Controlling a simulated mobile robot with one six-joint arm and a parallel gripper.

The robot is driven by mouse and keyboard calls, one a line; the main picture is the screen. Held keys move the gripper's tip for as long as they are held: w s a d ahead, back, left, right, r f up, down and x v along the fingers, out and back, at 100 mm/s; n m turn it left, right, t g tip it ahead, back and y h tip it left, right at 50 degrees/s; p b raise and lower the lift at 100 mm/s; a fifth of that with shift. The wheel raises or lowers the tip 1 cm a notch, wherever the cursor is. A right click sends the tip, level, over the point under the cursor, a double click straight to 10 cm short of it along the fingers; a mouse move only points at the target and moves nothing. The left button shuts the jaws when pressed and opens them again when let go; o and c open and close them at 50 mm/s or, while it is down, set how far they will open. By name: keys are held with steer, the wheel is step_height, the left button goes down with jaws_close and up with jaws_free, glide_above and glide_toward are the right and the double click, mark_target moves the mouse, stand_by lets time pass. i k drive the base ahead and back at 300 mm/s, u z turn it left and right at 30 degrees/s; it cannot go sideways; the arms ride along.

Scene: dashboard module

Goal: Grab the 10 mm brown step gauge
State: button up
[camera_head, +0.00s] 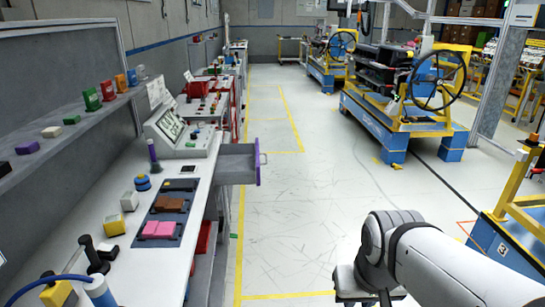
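A brown block (169,204), which looks like the brown step gauge, lies in the middle of a dark grey tray (144,238) on the left workbench. A pink block (158,230) lies in front of it in the same tray, and a dark block (181,185) lies behind it. Any size marking is too small to read. My white arm comes in at the lower right, over the floor and well to the right of the bench. My gripper's fingers cannot be seen in this view, and nothing touches the brown block.
The workbench (120,197) also holds yellow-white blocks, a blue button, a black joystick and a control console (181,133). An open drawer (237,165) juts into the aisle. A shelf (30,165) with coloured blocks overhangs the left. The floor (300,215) between bench and blue-yellow carts is clear.

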mark_target(164, 203)
steer(key=z, duration=1.6)
steer(key=i, duration=1.65)
steer(key=u, duration=2.75)
steer(key=i, duration=1)
